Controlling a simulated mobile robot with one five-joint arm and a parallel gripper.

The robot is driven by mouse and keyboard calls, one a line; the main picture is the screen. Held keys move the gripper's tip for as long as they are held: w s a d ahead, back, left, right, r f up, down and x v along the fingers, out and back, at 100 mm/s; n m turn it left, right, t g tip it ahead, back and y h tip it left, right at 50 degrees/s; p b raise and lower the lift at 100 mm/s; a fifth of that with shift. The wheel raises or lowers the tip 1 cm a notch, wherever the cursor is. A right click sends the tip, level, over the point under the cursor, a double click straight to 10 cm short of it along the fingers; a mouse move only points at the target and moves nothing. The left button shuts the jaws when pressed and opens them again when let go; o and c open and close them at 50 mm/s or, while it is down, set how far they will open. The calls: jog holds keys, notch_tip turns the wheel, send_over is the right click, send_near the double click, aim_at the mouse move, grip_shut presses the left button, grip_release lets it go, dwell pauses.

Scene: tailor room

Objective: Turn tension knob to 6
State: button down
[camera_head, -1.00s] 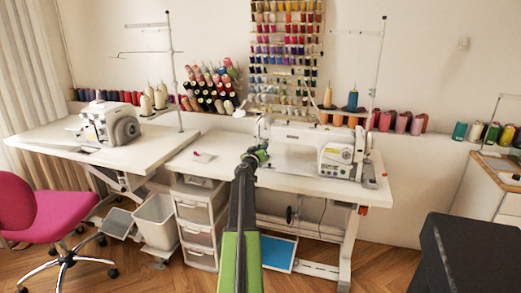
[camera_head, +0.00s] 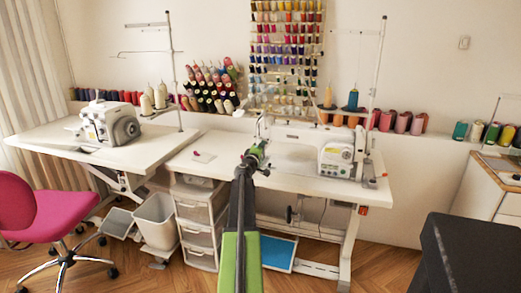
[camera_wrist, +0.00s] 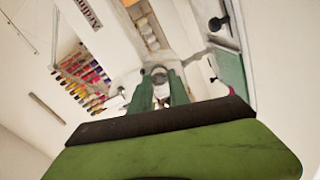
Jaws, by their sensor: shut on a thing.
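My gripper (camera_head: 258,152) reaches the left end of the white sewing machine (camera_head: 300,145), which stands on the white table in the middle. In the wrist view, the two green fingers of my gripper (camera_wrist: 160,88) are shut on a small round grey-and-white knob (camera_wrist: 158,76) on the machine's head. The fingers hide the knob's sides, and I cannot read any number on it. In the head view my gripper covers the knob.
A second machine (camera_head: 108,123) stands on the left table. A thread rack (camera_head: 285,50) hangs on the wall behind. A pink chair (camera_head: 40,215) is at the left and a black block (camera_head: 470,255) at the front right.

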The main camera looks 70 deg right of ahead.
jog(key=shift+s+d+n, duration=0.15)
jog(key=shift+s+n, duration=0.05)
jog(key=shift+n, duration=0.6)
jog(key=c, duration=1.2)
grip_release()
jog(key=shift+c, duration=0.2)
jog(key=a, duration=1.7)
jog(key=shift+s+a, duration=0.25)
jog(key=shift+s, duration=0.15)
